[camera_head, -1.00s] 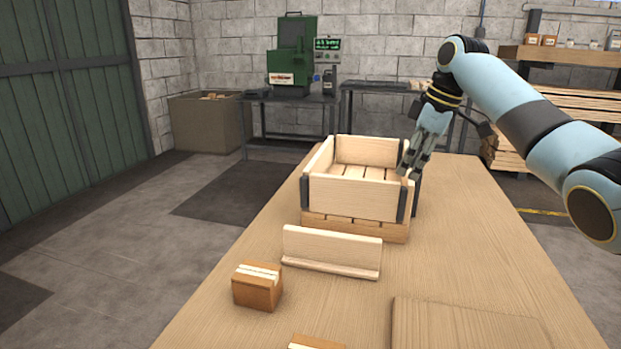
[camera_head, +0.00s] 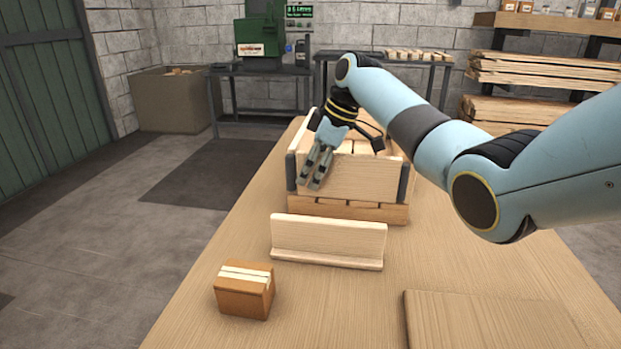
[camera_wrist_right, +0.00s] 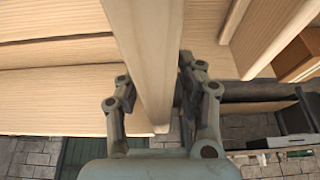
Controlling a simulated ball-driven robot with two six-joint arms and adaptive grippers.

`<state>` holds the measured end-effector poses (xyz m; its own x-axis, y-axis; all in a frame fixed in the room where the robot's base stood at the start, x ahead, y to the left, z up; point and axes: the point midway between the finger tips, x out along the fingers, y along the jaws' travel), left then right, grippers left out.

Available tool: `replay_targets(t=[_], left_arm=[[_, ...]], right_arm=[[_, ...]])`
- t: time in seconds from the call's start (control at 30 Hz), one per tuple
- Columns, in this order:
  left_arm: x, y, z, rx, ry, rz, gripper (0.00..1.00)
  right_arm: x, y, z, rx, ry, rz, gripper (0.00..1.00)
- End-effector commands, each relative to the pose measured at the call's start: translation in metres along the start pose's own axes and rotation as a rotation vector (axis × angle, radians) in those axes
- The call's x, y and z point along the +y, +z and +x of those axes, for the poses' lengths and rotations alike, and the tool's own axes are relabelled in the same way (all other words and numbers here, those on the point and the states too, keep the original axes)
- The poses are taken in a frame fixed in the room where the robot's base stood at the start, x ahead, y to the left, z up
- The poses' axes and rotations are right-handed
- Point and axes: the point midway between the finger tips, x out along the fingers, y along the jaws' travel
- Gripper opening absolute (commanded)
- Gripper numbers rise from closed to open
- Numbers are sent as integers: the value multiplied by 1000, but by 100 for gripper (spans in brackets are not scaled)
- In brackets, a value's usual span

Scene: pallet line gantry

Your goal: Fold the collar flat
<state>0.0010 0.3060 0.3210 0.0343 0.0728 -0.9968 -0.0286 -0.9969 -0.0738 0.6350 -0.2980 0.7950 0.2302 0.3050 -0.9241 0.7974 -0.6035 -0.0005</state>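The collar (camera_head: 362,180) is a pale wooden frame with dark corner hinges, standing on a small slatted pallet (camera_head: 350,209). Its front and left walls stand up; my arm hides much of the back and right. My right gripper (camera_head: 312,182) points down at the left part of the front wall, and its fingertips show in front of that wall. In the right wrist view a board (camera_wrist_right: 150,70) runs between the fingers of the right gripper (camera_wrist_right: 155,108). The fingers are spread; I cannot tell whether they touch the board. My left gripper is not in view.
A wooden piece with an upright board and a low front lip (camera_head: 328,240) stands in front of the pallet. A brown block with pale strips on top (camera_head: 245,290) sits nearer left. A flat board (camera_head: 490,325) lies front right. The table between them is clear.

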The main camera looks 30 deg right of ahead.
Motion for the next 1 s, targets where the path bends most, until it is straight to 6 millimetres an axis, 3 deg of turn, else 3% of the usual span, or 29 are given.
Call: replay_targets(t=[0.13, 0.37, 0.67, 1.0], left_arm=[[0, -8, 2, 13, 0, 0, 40], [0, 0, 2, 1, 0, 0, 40], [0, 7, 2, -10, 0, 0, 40], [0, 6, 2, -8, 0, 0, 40]], right_arm=[[0, 0, 7, 0, 0, -1, 38], [0, 0, 7, 0, 1, 0, 38], [0, 0, 6, 0, 1, 0, 0], [0, 0, 6, 0, 1, 0, 0]])
